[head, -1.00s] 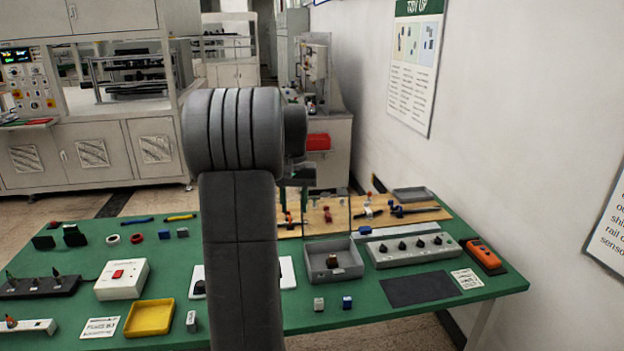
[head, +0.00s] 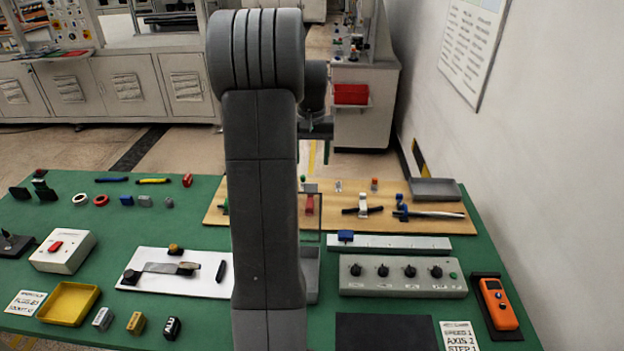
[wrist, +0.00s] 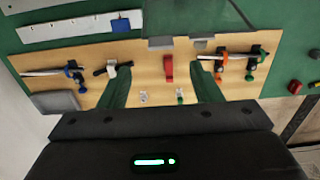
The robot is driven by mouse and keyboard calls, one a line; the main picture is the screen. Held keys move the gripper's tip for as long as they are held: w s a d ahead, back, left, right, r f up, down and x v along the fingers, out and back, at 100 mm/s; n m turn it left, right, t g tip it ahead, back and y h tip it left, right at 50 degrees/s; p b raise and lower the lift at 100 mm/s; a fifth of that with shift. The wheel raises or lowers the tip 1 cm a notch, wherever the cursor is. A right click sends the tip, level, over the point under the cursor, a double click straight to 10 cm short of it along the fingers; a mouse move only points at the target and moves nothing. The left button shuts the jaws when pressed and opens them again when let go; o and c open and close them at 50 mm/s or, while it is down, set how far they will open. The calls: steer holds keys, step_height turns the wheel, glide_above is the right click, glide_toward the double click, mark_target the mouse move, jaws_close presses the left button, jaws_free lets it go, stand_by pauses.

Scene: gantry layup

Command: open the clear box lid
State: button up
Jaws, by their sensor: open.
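The grey box (head: 312,272) is mostly hidden behind my arm in the head view; only its right side shows. Its clear lid (head: 310,215) appears as a see-through panel standing upright at the box's back edge. A red clamp shows through or beside it. My gripper (head: 314,150) is beyond the box, above the back of the table, and only partly seen behind my arm. In the wrist view my gripper (wrist: 160,68) is open, its two green fingers apart with nothing between them.
A wooden board (head: 440,217) with clamps and small tools lies at the table's back. A grey knob panel (head: 402,275) and a long pale strip (head: 390,244) are right of the box. A white board (head: 175,272) lies left of my arm. A wall bounds the right.

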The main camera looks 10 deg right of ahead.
step_height(320, 180, down, 9)
steer(key=shift+a+r+p, duration=0.1)
steer(key=shift+r+p, duration=0.05)
steer(key=shift+p, duration=0.55)
jaws_close()
steer(key=shift+s, duration=0.1)
